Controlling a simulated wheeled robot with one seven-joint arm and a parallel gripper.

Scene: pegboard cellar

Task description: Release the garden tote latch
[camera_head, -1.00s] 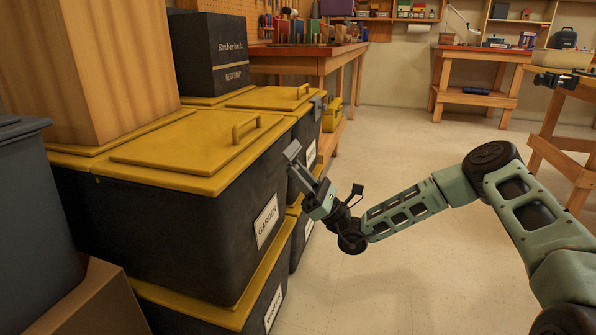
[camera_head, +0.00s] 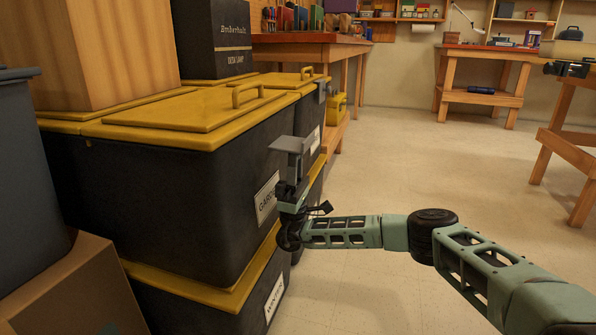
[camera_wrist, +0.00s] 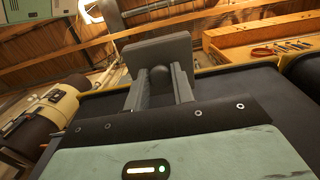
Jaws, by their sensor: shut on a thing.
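The garden tote (camera_head: 170,190) is a black box with a yellow lid (camera_head: 190,112) and a white label, partly hidden by my gripper. Its grey latch (camera_head: 288,143) shows as a plate at the tote's front right, below the lid's edge. My gripper (camera_head: 291,162) points up from below, its fingers at the latch's underside. In the wrist view the latch (camera_wrist: 155,52) is a broad grey plate above my gripper (camera_wrist: 160,82), with a dark round knob between the two fingers. The gripper is shut on the latch. The lid lies flat on the tote.
A cardboard box (camera_head: 75,290) is at the lower left. The floor (camera_head: 400,170) to the right is clear.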

